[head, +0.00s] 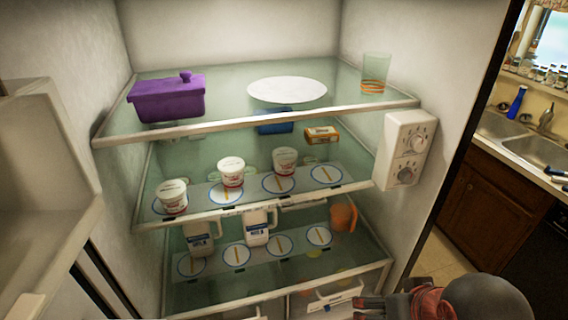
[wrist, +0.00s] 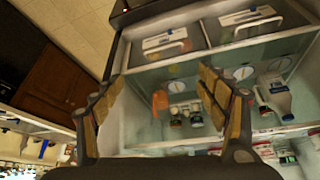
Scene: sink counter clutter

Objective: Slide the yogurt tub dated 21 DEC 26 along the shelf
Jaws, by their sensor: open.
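Three white yogurt tubs with red lettering stand upright on the fridge's middle shelf (head: 345,180) in the head view. The left tub (head: 172,197) is near the front edge, the middle tub (head: 231,172) is farther back, and the right tub (head: 285,161) is behind the circle-marked strip. Their dates are too small to read, so I cannot tell which is dated 21 DEC 26. My gripper (head: 370,304) is low at the bottom right, below and apart from the tubs. In the wrist view my gripper (wrist: 162,80) has its fingers spread with nothing held between them.
The top shelf holds a purple container (head: 167,98), a white plate (head: 287,90) and a glass (head: 375,73). A yellow-brown box (head: 322,134) sits at the back right. White jugs (head: 257,227) and an orange item (head: 344,216) stand below. A control box (head: 405,150) protrudes at right.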

